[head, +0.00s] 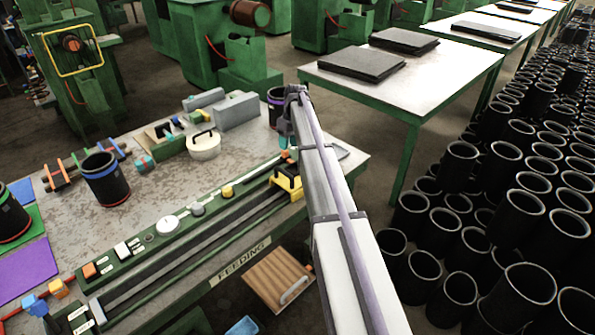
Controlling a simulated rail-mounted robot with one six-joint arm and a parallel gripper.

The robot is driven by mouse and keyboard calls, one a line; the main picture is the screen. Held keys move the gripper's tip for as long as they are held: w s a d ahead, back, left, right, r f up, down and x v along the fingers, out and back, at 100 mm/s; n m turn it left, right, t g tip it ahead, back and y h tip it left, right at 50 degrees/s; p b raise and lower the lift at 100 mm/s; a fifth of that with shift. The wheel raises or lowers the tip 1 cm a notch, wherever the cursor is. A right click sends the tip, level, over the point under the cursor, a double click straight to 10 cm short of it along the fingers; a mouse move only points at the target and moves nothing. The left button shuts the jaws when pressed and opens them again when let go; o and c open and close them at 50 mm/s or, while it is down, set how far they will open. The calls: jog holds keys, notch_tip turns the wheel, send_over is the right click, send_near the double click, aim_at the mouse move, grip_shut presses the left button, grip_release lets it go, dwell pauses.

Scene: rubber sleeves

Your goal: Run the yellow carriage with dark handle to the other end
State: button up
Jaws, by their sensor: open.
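The yellow carriage (287,187) sits on a dark rail (190,247) along the front edge of the worktable. It is near the rail's right end, and the rail runs from there down to the lower left. Its dark handle is on top and partly hidden beside my arm. My gripper (286,140) hangs from the far end of my arm, behind and above the carriage in the picture. It is open and appears apart from the carriage; its fingertips are small and hard to make out.
A green control strip (128,254) with buttons and a round white dial (168,226) runs behind the rail. A white lidded pot (204,146), grey blocks (237,111) and black sleeves (105,178) stand farther back. A wooden drawer front (277,280) is below. The rail left of the carriage looks clear.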

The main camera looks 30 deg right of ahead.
aim_at(283, 170)
jog(key=a+f+b, duration=0.1)
jog(key=f+b, duration=0.6)
jog(key=a+f+b, duration=0.1)
jog(key=f+b, duration=0.3)
jog(key=shift+s+a, duration=0.15)
jog(key=shift+a, duration=0.15)
jog(key=shift+r, duration=0.15)
jog(key=shift+c, duration=0.2)
grip_shut()
